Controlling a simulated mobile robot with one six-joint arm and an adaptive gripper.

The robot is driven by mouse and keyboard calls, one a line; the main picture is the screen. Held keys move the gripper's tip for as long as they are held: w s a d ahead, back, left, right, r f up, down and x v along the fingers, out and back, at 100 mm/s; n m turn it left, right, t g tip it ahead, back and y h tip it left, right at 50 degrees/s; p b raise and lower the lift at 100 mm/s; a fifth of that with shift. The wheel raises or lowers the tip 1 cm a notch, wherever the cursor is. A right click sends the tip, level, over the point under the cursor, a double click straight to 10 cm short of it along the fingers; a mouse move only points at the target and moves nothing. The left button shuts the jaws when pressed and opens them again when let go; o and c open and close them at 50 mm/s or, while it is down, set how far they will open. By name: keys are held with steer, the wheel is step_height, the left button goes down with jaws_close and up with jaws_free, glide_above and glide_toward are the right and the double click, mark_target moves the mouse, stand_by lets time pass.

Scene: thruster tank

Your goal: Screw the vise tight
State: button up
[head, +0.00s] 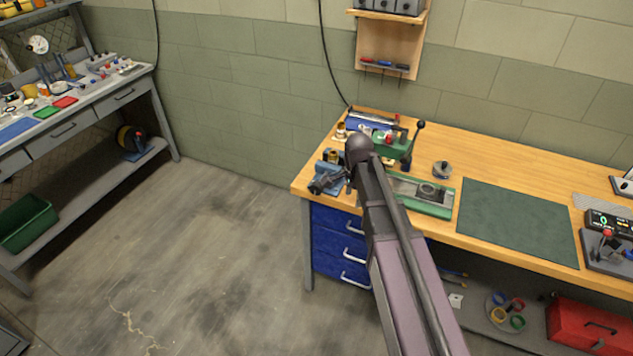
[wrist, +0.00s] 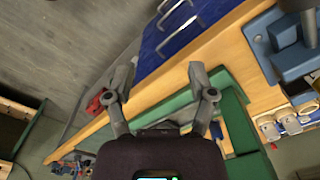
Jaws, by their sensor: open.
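The blue vise (head: 329,171) sits on the wooden bench's front left corner in the head view, beside my arm. Its dark round front end points towards the bench edge. A blue metal body with a dark grey cylinder, apparently the vise (wrist: 290,62), shows at the upper right of the wrist view, cut off by the frame. My gripper (wrist: 161,80) is open with its two grey fingers spread and nothing between them. It is over the bench's front edge, apart from the vise. In the head view my arm hides the gripper.
The workbench (head: 525,157) carries a green-framed fixture (head: 430,209), a green lever press (head: 393,146) and a dark green mat (head: 517,224). Blue drawers (head: 341,249) are below its left end. The floor (head: 220,270) to the left is clear.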

mark_target(315, 184)
steer(key=w+a+r+m+p, duration=0.5)
steer(key=w+a+m, duration=0.4)
steer(key=a, duration=0.3)
steer(key=shift+w+a+r+m+p, duration=0.15)
steer(key=shift+w+r+m+p, duration=0.2)
steer(key=shift+w+r, duration=0.4)
steer(key=shift+s+f, duration=0.15)
steer(key=shift+f, duration=0.05)
step_height(315, 184, down, 13)
steer(key=b, duration=1.3)
steer(key=shift+f+b, duration=0.15)
steer(key=shift+b, duration=0.2)
steer(key=shift+s, duration=0.1)
steer(key=c, duration=1)
